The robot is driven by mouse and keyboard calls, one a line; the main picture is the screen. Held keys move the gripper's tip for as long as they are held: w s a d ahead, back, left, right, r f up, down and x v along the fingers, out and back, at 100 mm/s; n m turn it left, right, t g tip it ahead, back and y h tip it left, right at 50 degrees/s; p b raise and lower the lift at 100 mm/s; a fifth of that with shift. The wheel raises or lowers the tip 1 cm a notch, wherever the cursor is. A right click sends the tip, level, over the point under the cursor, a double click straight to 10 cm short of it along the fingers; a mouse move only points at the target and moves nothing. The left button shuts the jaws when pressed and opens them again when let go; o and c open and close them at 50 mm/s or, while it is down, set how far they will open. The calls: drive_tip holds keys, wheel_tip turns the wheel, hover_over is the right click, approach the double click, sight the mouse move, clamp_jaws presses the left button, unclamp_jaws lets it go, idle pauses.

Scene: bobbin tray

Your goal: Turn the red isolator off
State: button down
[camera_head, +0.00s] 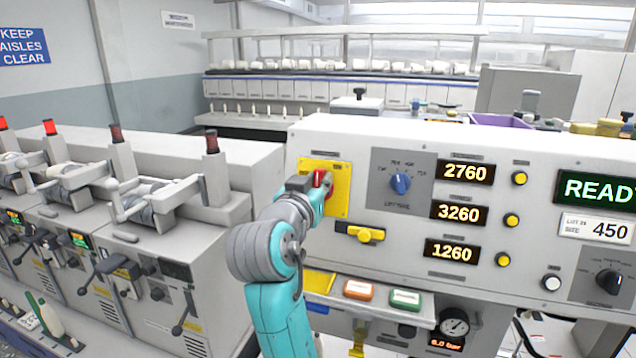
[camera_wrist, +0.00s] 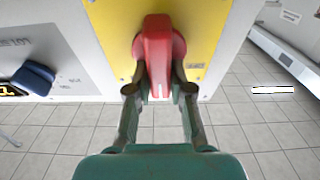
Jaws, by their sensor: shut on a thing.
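The red isolator (camera_wrist: 158,50) is a red rotary handle on a yellow plate (camera_wrist: 205,30). In the wrist view my gripper (camera_wrist: 160,92) has its two fingers on either side of the lower part of the red handle, shut on it. The handle's bar runs up and down in that view. In the head view the yellow plate (camera_head: 340,200) is at the left end of the white panel, and a bit of the red handle (camera_head: 320,179) shows. My gripper (camera_head: 318,188) and wrist hide the rest of the handle there.
A yellow lever (camera_head: 366,234) sits just below the plate, and a blue selector knob (camera_head: 401,184) to its right. Number displays (camera_head: 465,173) and yellow buttons (camera_head: 519,179) lie further right. Machines with red-topped posts (camera_head: 212,142) stand on the left.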

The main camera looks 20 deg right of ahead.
drive_tip(key=n, duration=0.2)
drive_tip(key=n+y, duration=0.1)
drive_tip(key=n, duration=0.3)
drive_tip(key=shift+w+a+f+t+y, duration=0.1)
drive_tip(key=shift+w+a+t+y, duration=0.1)
drive_tip(key=shift+a+t+y, duration=0.15)
drive_tip(key=shift+w+a+f+n+g+y, duration=0.2)
drive_tip(key=shift+n+y, duration=0.3)
drive_tip(key=shift+n, duration=1.8)
drive_tip(key=shift+s+a+f+n+g+y, duration=0.2)
drive_tip(key=shift+n+y, duration=0.35)
drive_tip(key=shift+n, duration=1.75)
drive_tip(key=shift+w+f+n+g+y, duration=0.15)
drive_tip(key=shift+f+n+y, duration=0.25)
drive_tip(key=shift+n, duration=1.9)
drive_tip(key=shift+r, duration=0.1)
drive_tip(key=c, duration=1)
unclamp_jaws()
drive_tip(key=shift+c, duration=0.2)
